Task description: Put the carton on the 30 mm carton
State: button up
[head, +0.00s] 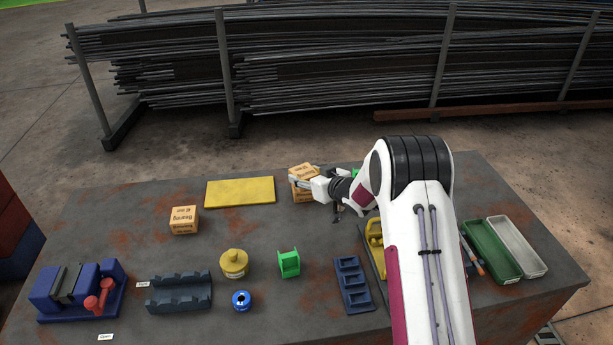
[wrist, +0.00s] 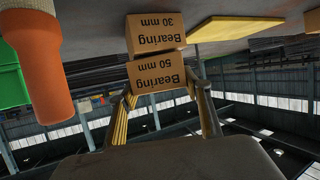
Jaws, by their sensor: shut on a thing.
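The wrist view is upside down, with the table at the top. There the fingers flank the held carton on both sides. The 30 mm carton (wrist: 155,34) stands on the table directly under the held one, and their edges line up closely. They look in contact, but I cannot tell if a thin gap is left. In the head view the two cartons (head: 302,172) overlap as one stack, partly hidden by my gripper.
Another carton (head: 183,220) stands to the left, near a yellow plate (head: 240,192). In front are a yellow pot (head: 233,263), a green holder (head: 289,263), a blue rack (head: 353,284) and a blue vise (head: 75,289). Green (head: 490,250) and white trays (head: 517,246) lie right.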

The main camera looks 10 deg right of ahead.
jog(key=shift+f, duration=0.15)
dwell(0.3)
jog(key=o, duration=1.4)
jog(key=shift+c, duration=0.2)
jog(key=v, duration=1.2)
